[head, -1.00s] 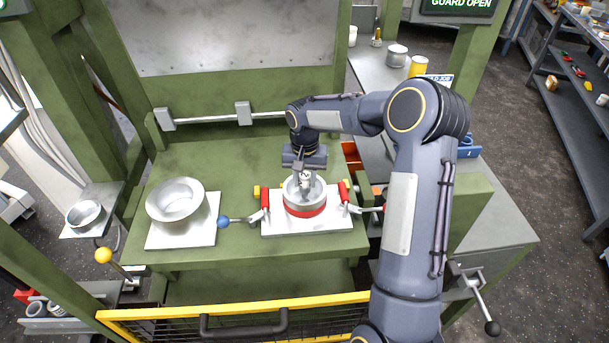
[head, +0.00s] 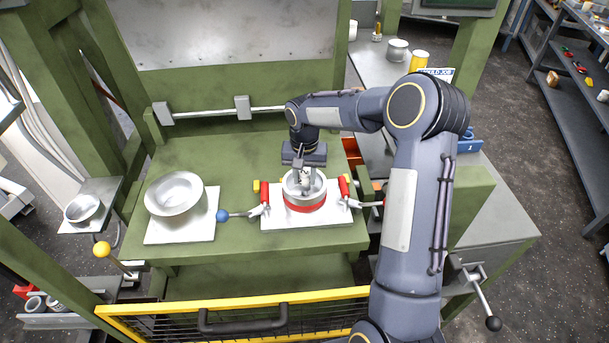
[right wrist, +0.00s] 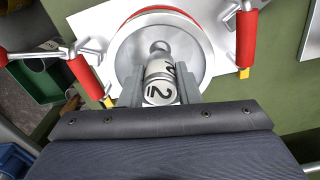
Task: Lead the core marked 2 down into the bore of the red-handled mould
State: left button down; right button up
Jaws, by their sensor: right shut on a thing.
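The red-handled mould (head: 304,208) stands on a white plate (head: 275,217) on the green press bed, a red band round its body and a red handle at each side. My right gripper (head: 303,170) is over its opening, shut on the silver core marked 2 (right wrist: 160,78). In the right wrist view the fingers (right wrist: 160,92) flank the core, and the mark shows on its near end and side. The core's far end lies over the middle of the mould's round dish (right wrist: 124,50). I cannot tell how far it is inside the bore. My left gripper is not in view.
A yellow guard rail (head: 240,308) crosses the front. A side bench (head: 377,75) holds a yellow cup (head: 419,62) and a metal pot.

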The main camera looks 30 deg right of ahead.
aim_at(305, 184)
jog(key=shift+f+b, duration=0.35)
jog(key=shift+f, duration=0.05)
jog(key=shift+f+b, duration=1.05)
jog(key=shift+f, duration=0.35)
jog(key=o, duration=1.2)
notch_tip(305, 184, up, 7)
jog(key=shift+f+b, duration=0.1)
jog(key=shift+b, duration=0.25)
jog(key=shift+r, duration=0.45)
